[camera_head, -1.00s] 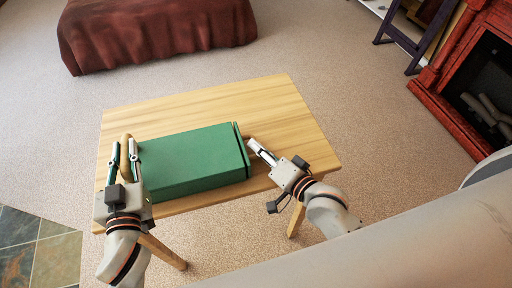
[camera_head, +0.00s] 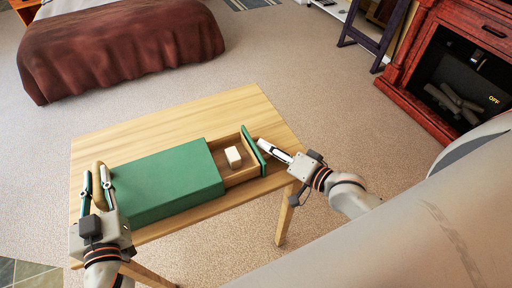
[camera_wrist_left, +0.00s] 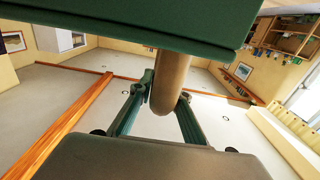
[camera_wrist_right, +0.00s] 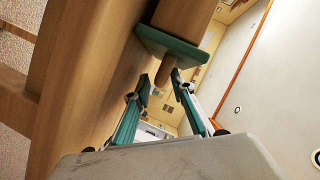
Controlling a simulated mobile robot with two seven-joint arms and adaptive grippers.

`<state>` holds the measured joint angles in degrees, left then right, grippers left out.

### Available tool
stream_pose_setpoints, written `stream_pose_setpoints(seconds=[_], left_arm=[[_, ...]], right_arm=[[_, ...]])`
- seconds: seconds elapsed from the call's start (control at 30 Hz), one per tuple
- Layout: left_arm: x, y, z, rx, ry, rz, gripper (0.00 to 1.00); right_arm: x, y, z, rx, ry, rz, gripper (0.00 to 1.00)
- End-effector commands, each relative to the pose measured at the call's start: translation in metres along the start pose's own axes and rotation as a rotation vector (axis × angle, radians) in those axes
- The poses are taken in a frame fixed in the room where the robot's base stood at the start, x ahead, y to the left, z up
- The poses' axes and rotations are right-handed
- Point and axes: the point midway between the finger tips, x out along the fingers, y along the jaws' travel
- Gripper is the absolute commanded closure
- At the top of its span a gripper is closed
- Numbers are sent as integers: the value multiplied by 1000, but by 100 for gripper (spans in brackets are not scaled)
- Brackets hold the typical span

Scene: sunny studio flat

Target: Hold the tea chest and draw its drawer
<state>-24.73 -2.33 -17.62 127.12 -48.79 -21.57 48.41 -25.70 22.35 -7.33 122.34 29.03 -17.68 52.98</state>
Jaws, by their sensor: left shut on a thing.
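The green tea chest (camera_head: 165,180) lies on the wooden table, with its drawer (camera_head: 240,172) drawn out on the right. A small cream block (camera_head: 233,157) sits in the drawer. My left gripper (camera_head: 97,178) is shut on the curved wooden handle (camera_head: 98,166) at the chest's left end; the handle also shows between the fingers in the left wrist view (camera_wrist_left: 172,75). My right gripper (camera_head: 263,145) is at the green drawer front (camera_head: 254,151). In the right wrist view its fingers (camera_wrist_right: 160,86) stand apart around the end of the wooden knob (camera_wrist_right: 168,74), with gaps visible.
The wooden table (camera_head: 150,130) has a clear strip behind the chest. A brown-covered bed or couch (camera_head: 120,50) stands beyond it. A red fireplace (camera_head: 440,60) is at the right. Carpet lies between them.

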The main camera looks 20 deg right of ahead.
Motion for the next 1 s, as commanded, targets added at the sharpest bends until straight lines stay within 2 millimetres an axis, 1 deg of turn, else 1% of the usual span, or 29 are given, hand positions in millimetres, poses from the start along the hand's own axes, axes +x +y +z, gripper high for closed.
stream_pose_setpoints(seconds=[0.33, 0.47, 0.57, 0.8, 1.0], left_arm=[[0, 0, 0, 0, 0, 1, 100], [0, 0, 0, 0, 0, 1, 100], [0, 1, 0, -1, 0, 1, 100], [0, 1, 0, -1, 0, 2, 100], [0, 1, 0, -2, 0, 2, 100]], right_arm=[[-1, -1, 0, 3, 0, -3, 72], [-8, -1, 1, 4, -1, -3, 72], [-22, 0, 1, 3, -3, -1, 72], [-65, 0, 2, 3, -4, 1, 72], [-96, 0, 1, 3, -3, 1, 72]])
